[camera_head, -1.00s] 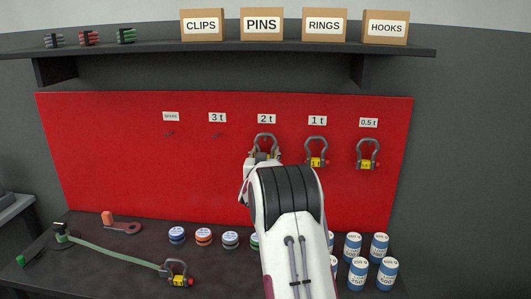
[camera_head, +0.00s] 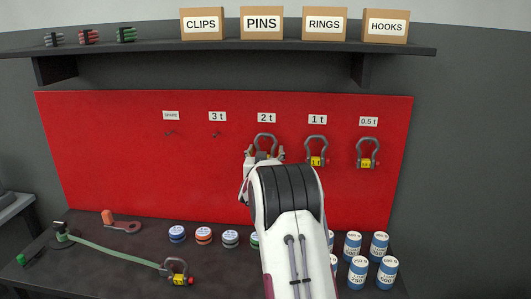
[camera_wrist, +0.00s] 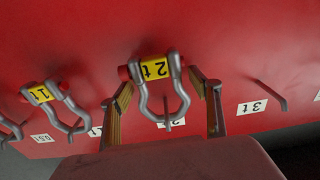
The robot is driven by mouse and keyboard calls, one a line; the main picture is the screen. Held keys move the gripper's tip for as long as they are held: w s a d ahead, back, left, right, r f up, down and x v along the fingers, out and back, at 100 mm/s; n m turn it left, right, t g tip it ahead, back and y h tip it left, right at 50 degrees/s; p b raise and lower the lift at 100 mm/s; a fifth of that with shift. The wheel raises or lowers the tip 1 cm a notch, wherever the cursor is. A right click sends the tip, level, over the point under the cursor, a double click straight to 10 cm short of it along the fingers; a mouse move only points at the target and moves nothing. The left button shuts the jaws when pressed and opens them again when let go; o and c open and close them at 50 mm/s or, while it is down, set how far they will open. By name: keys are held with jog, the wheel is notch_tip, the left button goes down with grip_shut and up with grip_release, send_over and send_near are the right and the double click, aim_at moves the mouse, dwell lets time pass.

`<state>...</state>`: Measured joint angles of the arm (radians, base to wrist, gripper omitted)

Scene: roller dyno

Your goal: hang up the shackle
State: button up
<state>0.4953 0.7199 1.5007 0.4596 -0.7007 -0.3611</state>
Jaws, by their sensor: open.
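A grey shackle with a yellow "2 t" tag (camera_head: 265,138) hangs on the hook under the "2 t" label on the red board. In the wrist view, upside down, its bow loops around the hook and its tagged pin (camera_wrist: 154,69) lies between my fingers. My gripper (camera_wrist: 161,80) is open, one finger on each side of the shackle, with gaps visible. In the head view, my gripper (camera_head: 264,156) and arm hide the shackle's lower part.
Shackles hang at "1 t" (camera_head: 316,150) and "0.5 t" (camera_head: 367,153). The "3 t" hook (camera_head: 216,134) and "SPARE" hook (camera_head: 169,133) are empty. Another shackle (camera_head: 177,270) lies on the bench by a green strap (camera_head: 115,251). Several tins (camera_head: 353,245) stand at right.

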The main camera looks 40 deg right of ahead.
jog(key=v, duration=1.2)
jog(key=shift+r, duration=0.15)
dwell(0.4)
dwell(0.6)
